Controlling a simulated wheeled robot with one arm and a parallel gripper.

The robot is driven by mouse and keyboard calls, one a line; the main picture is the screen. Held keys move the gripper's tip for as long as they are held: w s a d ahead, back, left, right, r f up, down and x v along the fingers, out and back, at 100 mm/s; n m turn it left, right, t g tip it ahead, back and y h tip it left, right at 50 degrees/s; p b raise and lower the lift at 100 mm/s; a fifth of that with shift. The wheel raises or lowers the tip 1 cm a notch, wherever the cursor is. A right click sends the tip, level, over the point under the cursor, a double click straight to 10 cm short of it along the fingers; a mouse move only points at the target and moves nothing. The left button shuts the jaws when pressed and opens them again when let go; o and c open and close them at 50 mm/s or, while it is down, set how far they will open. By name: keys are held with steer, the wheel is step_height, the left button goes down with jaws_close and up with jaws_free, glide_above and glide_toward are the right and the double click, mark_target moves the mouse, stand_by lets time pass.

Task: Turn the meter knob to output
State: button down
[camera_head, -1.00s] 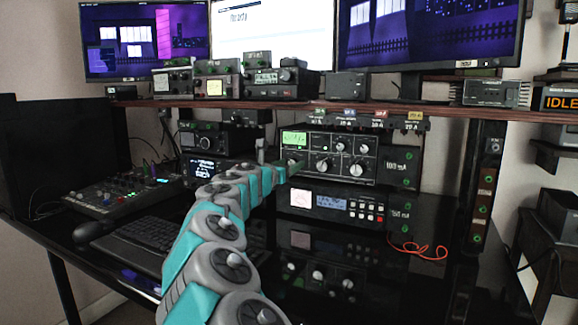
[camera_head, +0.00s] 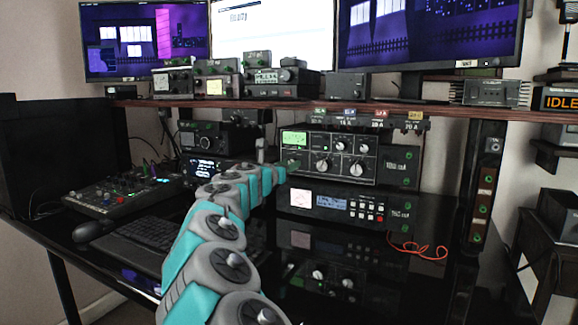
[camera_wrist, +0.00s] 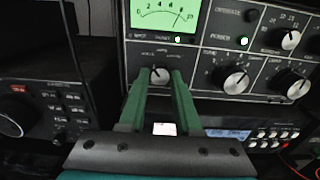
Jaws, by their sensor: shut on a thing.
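The tuner (camera_head: 368,160) is a black-and-grey box with a lit green meter (camera_head: 294,139); the meter also shows in the wrist view (camera_wrist: 168,18). The small meter knob (camera_wrist: 159,74) sits below that meter in the wrist view. Its pale pointer mark is up near the top; the lettering around it is too small to read surely. My gripper (camera_wrist: 160,80) has its two green fingers on either side of this knob, shut on it. In the head view my gripper (camera_head: 290,164) is at the tuner's lower left and largely hides the knob.
Larger tuner knobs (camera_wrist: 235,79) stand close to the right of my fingers. A radio (camera_wrist: 45,105) stands at the left in the wrist view. Below the tuner is a unit with a blue display (camera_head: 332,203). A shelf edge (camera_head: 300,105) runs above.

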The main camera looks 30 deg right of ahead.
steer(key=shift+f, duration=0.1)
steer(key=shift+w+m+b, duration=0.1)
steer(key=shift+m+b, duration=5.1)
steer(key=shift+m, duration=2.7)
steer(key=c, duration=0.6)
jaws_free()
